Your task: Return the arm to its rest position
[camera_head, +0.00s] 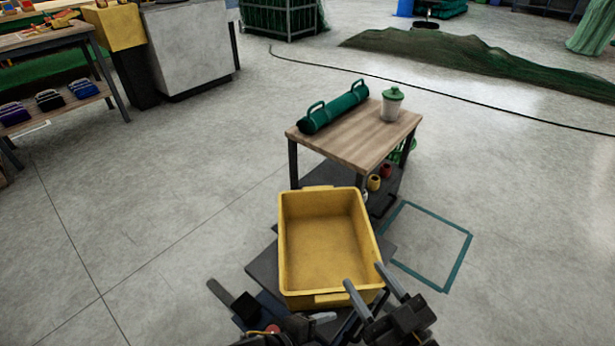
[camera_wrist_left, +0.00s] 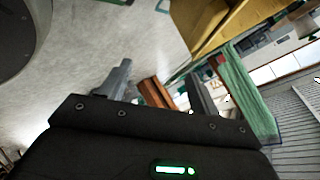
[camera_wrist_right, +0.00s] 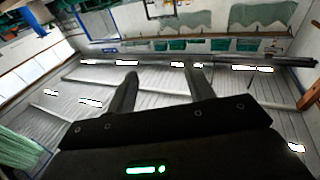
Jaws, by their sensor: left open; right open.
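My right gripper (camera_head: 364,276) is open and empty at the lower right of the head view, by the near right corner of the yellow bin. In the right wrist view its two fingers (camera_wrist_right: 160,76) are spread with nothing between them. My left gripper is at the bottom of the head view, left of the right one and partly hidden among dark arm parts. In the left wrist view its fingers (camera_wrist_left: 160,74) are apart, with no held object seen between them.
The yellow bin (camera_head: 322,240) is empty, close in front of me. Behind it stands a wooden-topped table (camera_head: 355,140) with a green roll (camera_head: 334,108) and a lidded jar (camera_head: 392,104). A teal floor outline (camera_head: 457,262) lies right.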

